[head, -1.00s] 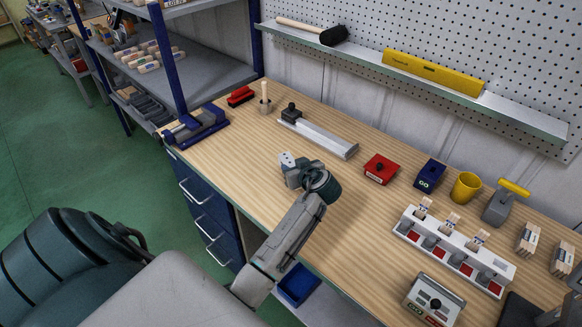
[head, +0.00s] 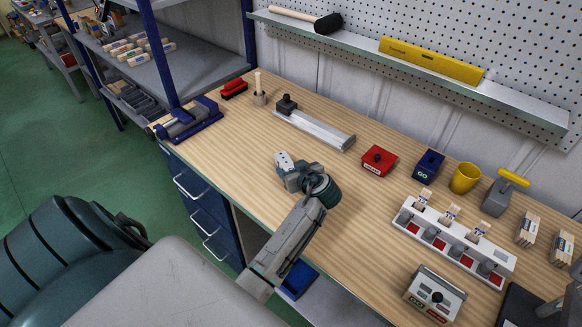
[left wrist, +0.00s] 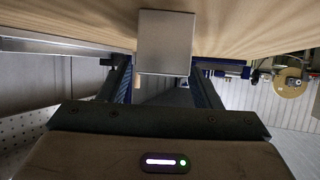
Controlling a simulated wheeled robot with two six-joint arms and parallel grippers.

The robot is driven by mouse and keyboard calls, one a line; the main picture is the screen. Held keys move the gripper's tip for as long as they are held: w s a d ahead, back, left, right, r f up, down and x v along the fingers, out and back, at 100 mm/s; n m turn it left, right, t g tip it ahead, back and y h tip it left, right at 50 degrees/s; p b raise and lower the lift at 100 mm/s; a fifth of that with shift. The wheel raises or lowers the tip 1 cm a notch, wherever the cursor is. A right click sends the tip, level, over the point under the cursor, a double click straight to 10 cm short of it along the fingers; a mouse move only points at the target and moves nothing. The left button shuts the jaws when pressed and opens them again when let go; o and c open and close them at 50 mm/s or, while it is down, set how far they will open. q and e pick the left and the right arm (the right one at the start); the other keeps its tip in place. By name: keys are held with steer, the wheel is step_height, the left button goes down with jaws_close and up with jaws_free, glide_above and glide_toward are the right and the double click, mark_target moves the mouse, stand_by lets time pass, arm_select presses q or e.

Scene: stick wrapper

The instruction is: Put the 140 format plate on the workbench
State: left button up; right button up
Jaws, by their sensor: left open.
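My left gripper (head: 288,172) is over the front middle of the wooden workbench (head: 240,150), with its jaws open. A small pale piece with dark spots (head: 284,160) shows at its tip; I cannot tell whether it is a finger or a plate. In the left wrist view a flat grey rectangular piece (left wrist: 165,43) stands in front of the gripper, against the bench top (left wrist: 80,15). It may be the 140 format plate, but no number is readable. Whether it touches the bench is unclear. My right gripper is not seen.
Behind the gripper lie a metal rail (head: 315,128) and a red block (head: 379,161). A blue vise (head: 190,122) stands at the left end. A white tray (head: 455,243), yellow cup (head: 464,178) and control box (head: 435,295) fill the right. Bench left of the gripper is clear.

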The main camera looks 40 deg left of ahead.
arm_select(q)
steer(key=p+v, duration=0.2)
steer(key=v, duration=0.9)
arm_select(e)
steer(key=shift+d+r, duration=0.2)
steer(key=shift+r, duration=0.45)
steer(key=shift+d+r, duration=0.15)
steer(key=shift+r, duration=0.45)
arm_select(q)
steer(key=shift+d+r, duration=0.1)
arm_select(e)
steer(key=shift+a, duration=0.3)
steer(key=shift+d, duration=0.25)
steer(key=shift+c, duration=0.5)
